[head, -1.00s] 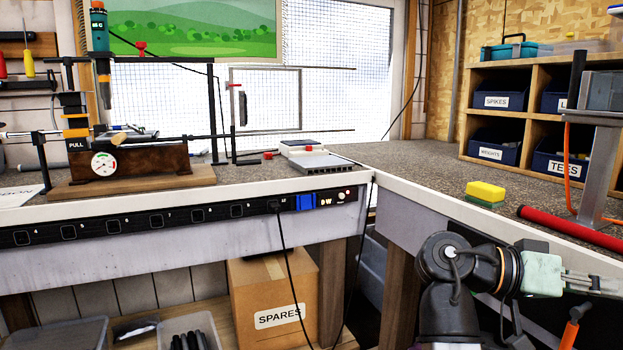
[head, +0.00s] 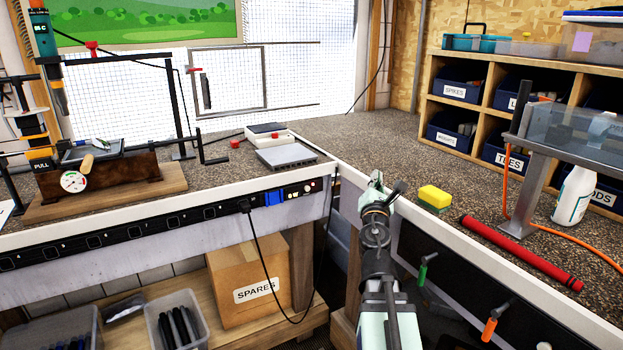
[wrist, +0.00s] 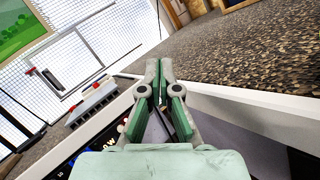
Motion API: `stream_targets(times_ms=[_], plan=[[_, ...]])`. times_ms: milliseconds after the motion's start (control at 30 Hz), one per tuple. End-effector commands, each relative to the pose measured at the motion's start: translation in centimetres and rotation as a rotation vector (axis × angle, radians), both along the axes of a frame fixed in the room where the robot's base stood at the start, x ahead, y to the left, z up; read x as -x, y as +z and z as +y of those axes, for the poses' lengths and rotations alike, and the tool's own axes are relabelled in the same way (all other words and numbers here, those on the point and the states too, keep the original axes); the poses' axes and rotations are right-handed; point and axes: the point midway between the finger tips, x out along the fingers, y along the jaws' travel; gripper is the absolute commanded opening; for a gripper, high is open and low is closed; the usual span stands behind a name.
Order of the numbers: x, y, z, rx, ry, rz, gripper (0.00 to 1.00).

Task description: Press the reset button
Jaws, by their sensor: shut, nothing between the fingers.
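A black power strip (head: 150,223) runs along the left bench's front edge. Its right end has a blue part (head: 273,198), lettering and small round red and white buttons (head: 308,188). Which of these is the reset button I cannot read. My gripper (head: 377,178) is shut and empty, in front of the bench corner, right of the strip's end and apart from it. In the wrist view its green fingers (wrist: 160,68) meet at the tips, in front of the white bench edge. The strip's end (wrist: 105,145) shows at lower left there, partly hidden by the gripper body.
A grey ridged box (head: 286,158) and a white device (head: 266,131) sit on the bench above the strip's end. A black cable (head: 262,250) hangs from the strip. A yellow sponge (head: 435,196) and red tube (head: 520,252) lie on the right bench.

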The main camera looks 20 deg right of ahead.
Motion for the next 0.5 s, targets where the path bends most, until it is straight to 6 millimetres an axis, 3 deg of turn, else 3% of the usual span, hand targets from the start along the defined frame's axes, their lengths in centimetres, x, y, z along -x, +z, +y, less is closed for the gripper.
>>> stream_targets(times_ms=[200, 500], plan=[[-3.9, -3.9, 3.8, 0.190, 0.243, 0.264, 0.00], [-5.1, -9.0, 8.6, 0.385, 0.513, 0.440, 0.00]])
